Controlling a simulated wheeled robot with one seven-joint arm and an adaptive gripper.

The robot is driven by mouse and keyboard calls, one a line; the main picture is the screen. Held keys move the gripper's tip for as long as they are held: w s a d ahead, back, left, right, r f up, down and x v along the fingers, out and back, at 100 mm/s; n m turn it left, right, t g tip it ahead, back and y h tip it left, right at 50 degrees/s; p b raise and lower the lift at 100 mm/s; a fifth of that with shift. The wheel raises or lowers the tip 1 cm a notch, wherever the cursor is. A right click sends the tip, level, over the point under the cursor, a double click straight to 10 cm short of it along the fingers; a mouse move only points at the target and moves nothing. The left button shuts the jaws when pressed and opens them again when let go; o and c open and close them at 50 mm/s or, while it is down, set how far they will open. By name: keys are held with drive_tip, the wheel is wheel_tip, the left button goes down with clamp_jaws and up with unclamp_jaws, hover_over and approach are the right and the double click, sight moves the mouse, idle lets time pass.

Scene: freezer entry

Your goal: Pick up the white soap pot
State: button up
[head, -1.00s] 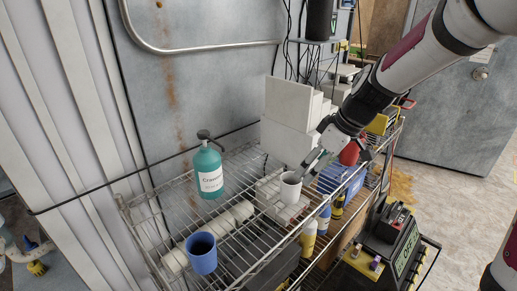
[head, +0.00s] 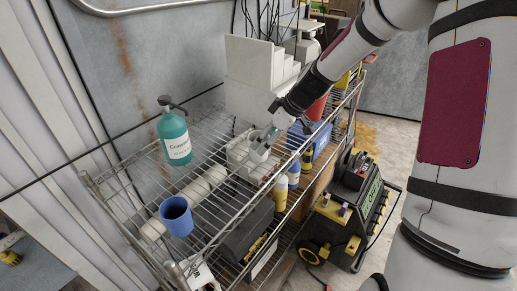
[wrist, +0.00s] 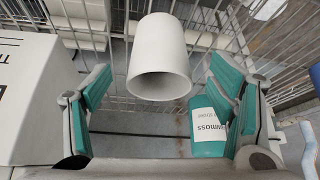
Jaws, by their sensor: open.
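The white soap pot (head: 258,153) stands on the upper level of the wire shelf, by a pale block. In the wrist view the pot (wrist: 158,50) shows large, with its open mouth turned toward the camera. My gripper (head: 266,142) is at the pot in the head view and partly covers it. In the wrist view its teal-padded fingers are spread, one on each side of the pot, with a visible gap on both sides. Nothing is held.
A teal pump bottle (head: 174,136) and a blue cup (head: 176,216) stand on the wire shelf (head: 133,217) to the left. Pale stepped blocks (head: 250,75) rise behind the pot. Yellow and blue bottles (head: 281,192) stand at the front right, near a black and yellow machine (head: 345,205).

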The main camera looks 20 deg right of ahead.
drive_tip(key=x, duration=0.5)
drive_tip(key=shift+w+a, duration=0.1)
drive_tip(key=shift+w, duration=0.05)
drive_tip(key=shift+c, duration=0.3)
drive_tip(key=c, duration=1.2)
